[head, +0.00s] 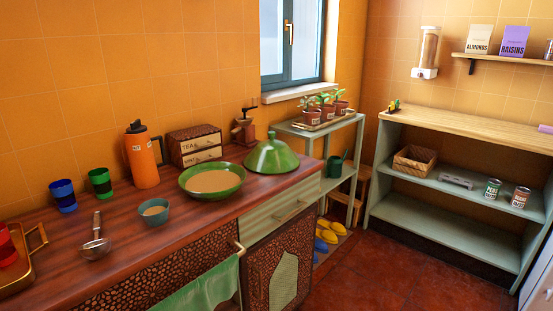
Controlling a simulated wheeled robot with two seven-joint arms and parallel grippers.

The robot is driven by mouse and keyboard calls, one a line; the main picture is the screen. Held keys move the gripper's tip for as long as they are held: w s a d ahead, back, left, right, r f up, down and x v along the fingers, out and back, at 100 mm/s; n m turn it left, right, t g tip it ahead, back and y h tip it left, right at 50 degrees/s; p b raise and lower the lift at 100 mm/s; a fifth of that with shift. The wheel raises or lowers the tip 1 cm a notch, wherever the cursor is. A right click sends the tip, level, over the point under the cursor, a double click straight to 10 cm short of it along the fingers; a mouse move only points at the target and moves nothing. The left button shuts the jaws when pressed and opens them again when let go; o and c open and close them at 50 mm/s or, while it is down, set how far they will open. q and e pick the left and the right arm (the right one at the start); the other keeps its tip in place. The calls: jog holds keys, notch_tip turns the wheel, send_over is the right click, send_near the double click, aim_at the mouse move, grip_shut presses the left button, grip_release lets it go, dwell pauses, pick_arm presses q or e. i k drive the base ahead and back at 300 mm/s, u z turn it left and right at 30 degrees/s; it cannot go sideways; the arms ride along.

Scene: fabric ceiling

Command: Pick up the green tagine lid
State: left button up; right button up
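The green tagine lid (271,157) is a cone with a knob on top. It sits on the dark wooden counter, toward its right end. A wide green dish (227,188) holding something tan stands left of the lid and in front of it. Neither of my grippers shows in the head view.
A coffee grinder (243,130) and a tea box (194,146) stand behind, left of the lid. An orange jug (141,158), a teal bowl (154,213) and a ladle (95,240) are further left. A shelf with potted plants (327,112) stands beyond the counter's right end. Red floor is clear at right.

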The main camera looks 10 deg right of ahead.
aim_at(271, 157)
jog(key=z, duration=1.7)
jog(key=i, duration=3.45)
jog(key=u, duration=3.6)
